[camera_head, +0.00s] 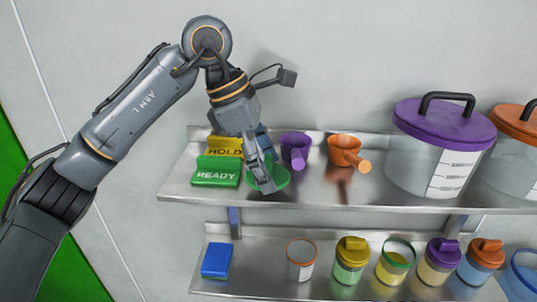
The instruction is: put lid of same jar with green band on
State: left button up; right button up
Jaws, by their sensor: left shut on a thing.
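My left gripper (262,183) points down over the upper shelf, shut on a green lid (283,180). The lid is a round green disc at or just above the shelf surface; I cannot tell whether it touches. The fingers hide its grip and part of its top. The jar with the green band (397,262) stands upright and open on the lower shelf, to the right of and below the gripper. It is clear, with yellowish contents. My right gripper is not in view.
The upper shelf (330,193) holds a green READY sign (215,172), yellow HOLD sign (226,146), purple scoop (295,148), orange scoop (345,152) and large purple-lidded tub (430,165). Below are a blue block (216,260), orange-rimmed jar (301,262) and yellow-lidded jar (350,262).

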aim_at(274, 164)
pick_arm(q)
jog(key=w+p, duration=0.1)
jog(key=w, duration=0.2)
jog(key=shift+w+r, duration=0.1)
jog(key=shift+r, duration=0.1)
jog(key=shift+f+p, duration=0.4)
jog(key=shift+f, duration=0.5)
jog(key=shift+f, duration=0.2)
jog(key=o, duration=1.1)
